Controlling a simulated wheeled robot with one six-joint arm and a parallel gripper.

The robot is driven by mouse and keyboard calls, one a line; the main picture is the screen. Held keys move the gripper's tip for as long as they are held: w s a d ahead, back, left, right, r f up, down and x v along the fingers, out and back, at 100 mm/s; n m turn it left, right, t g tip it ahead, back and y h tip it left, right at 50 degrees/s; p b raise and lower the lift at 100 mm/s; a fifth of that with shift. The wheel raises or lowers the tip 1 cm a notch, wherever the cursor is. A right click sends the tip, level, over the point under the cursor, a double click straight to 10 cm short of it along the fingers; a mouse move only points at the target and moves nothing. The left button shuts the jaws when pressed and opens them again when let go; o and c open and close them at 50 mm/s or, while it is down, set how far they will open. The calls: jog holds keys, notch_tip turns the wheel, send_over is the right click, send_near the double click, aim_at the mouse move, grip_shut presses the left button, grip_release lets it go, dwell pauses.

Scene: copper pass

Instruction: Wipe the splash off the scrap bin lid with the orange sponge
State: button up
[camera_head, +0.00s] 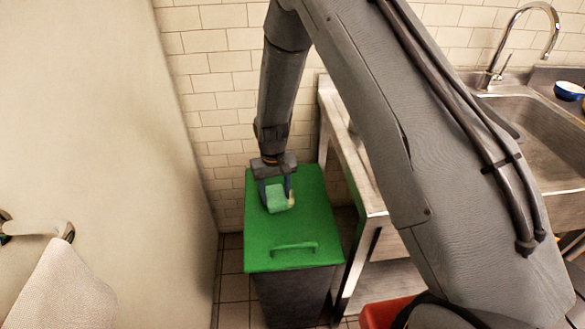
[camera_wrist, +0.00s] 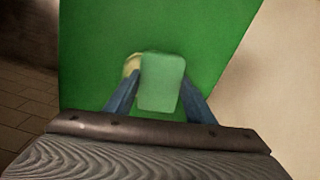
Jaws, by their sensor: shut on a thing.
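The scrap bin (camera_head: 290,295) has a green lid (camera_head: 275,230) with a handle near its front edge. My gripper (camera_head: 276,193) points down over the back half of the lid and is shut on a pale green sponge (camera_head: 275,200). No orange sponge is in view. In the wrist view the sponge (camera_wrist: 162,82) sits between my blue fingers, at or just above the lid (camera_wrist: 200,30); I cannot tell if it touches. A pale yellow splash (camera_wrist: 131,64) shows beside the sponge, partly hidden by it. The splash also shows in the head view (camera_head: 291,201).
A tiled wall (camera_head: 215,90) stands behind the bin and a plain wall (camera_head: 120,130) to its left. A steel table (camera_head: 345,150) stands close on the right. A sink (camera_head: 545,150) is further right. A white towel (camera_head: 65,285) hangs at lower left.

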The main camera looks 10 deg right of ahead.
jog(key=shift+d+f, duration=0.1)
jog(key=shift+d, duration=0.65)
jog(key=shift+s+d, duration=0.1)
jog(key=shift+d, duration=0.65)
jog(key=shift+d+r, duration=0.2)
jog(key=shift+d, duration=0.15)
jog(key=shift+d+f+p, duration=0.2)
jog(key=shift+d+p, duration=0.1)
jog(key=shift+d, duration=0.15)
jog(key=shift+d+r, duration=0.15)
jog(key=shift+d, duration=0.2)
jog(key=shift+d+r+p, duration=0.15)
jog(key=shift+r+p, duration=0.2)
jog(key=shift+r, duration=0.3)
jog(key=shift+d+r+p, duration=0.15)
jog(key=shift+r+p, duration=0.15)
jog(key=shift+r, duration=0.3)
notch_tip(320, 180, up, 5)
jog(key=p, duration=0.3)
jog(key=shift+r, duration=0.2)
